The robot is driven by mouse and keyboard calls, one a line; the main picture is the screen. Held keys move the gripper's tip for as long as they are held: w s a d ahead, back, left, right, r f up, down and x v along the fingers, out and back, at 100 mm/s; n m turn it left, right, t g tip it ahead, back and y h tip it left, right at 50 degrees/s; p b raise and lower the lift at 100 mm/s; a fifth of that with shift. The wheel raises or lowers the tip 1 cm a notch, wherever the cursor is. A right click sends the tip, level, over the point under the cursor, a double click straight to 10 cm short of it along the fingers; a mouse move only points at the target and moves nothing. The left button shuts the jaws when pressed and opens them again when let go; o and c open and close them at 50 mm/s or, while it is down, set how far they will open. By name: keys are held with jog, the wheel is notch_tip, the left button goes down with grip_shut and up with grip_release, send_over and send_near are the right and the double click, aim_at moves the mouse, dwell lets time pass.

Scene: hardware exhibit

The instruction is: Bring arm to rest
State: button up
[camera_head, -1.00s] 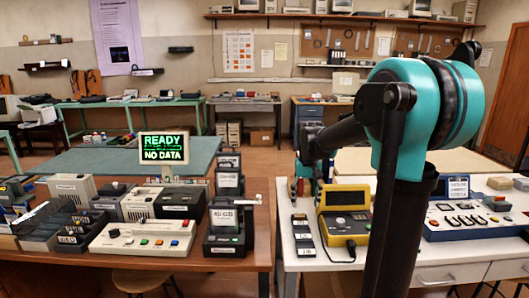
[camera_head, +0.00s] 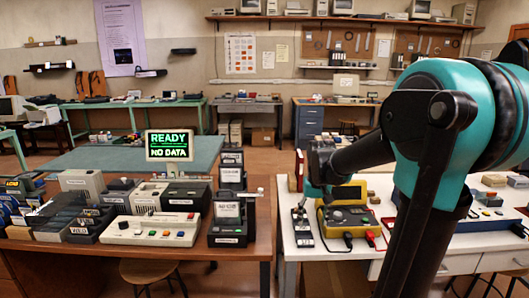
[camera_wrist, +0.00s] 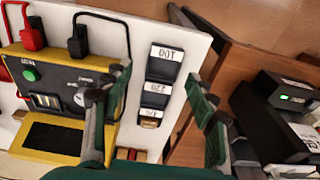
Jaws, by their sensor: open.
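My arm reaches from the right side of the head view toward the white table (camera_head: 312,268). My gripper (camera_head: 312,190) hangs low over that table, at the left of the yellow device (camera_head: 342,216), and partly hides it. In the wrist view my gripper (camera_wrist: 156,80) shows two green fingers spread wide with nothing held between them. A strip of black modules with white labels (camera_wrist: 163,70) lies beneath and between the fingers. The yellow device (camera_wrist: 62,95) is beside the left finger. I cannot tell the exact height of the fingertips above the table.
A brown table (camera_head: 120,262) on the left holds a white button box (camera_head: 150,230), dark modules and a lit sign (camera_head: 169,145) reading "READY NO DATA". A gap separates the two tables. Stools (camera_head: 146,272) stand below. Black and red cables (camera_wrist: 85,35) plug into the yellow device.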

jog(key=s+d+f+t, duration=0.1)
jog(key=s+f, duration=0.4)
jog(key=s, duration=0.3)
jog(key=s+d+f+t, duration=0.1)
jog(key=s+f, duration=0.4)
jog(key=s, duration=0.2)
jog(key=shift+s+d+t, duration=0.3)
jog(key=shift+s+t, duration=0.1)
jog(key=shift+f, duration=0.1)
